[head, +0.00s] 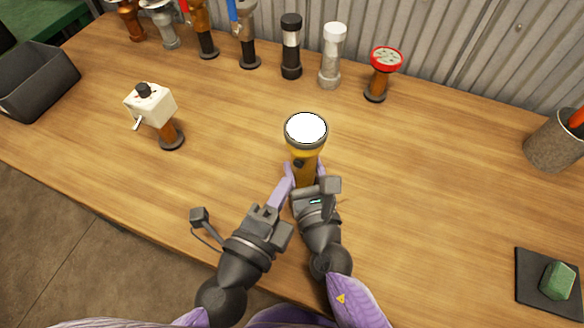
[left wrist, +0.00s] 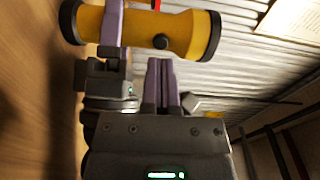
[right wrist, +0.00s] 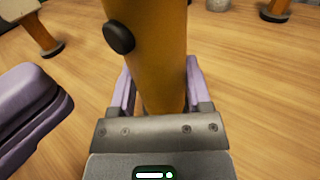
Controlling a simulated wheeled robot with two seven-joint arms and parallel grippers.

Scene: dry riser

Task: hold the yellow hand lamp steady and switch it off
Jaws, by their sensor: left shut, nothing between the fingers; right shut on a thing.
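The yellow hand lamp (head: 305,165) stands upright near the middle of the table, its lens (head: 306,129) showing bright white. Its round dark switch (right wrist: 118,37) shows on the lamp's side in the right wrist view, and also in the left wrist view (left wrist: 160,41). My right gripper (right wrist: 158,88) is shut around the lower body of the lamp (right wrist: 158,50). My left gripper (head: 285,180) is beside the lamp at its left. Its fingers (left wrist: 163,80) are together and empty, apart from the lamp and the switch in the left wrist view.
A white box on a post (head: 152,105) stands at the left. Several fittings, one with a red wheel (head: 386,60), line the back edge. A dark bin (head: 38,80) is far left. A pot (head: 552,145) and a green block (head: 557,280) are at the right. Table around the lamp is clear.

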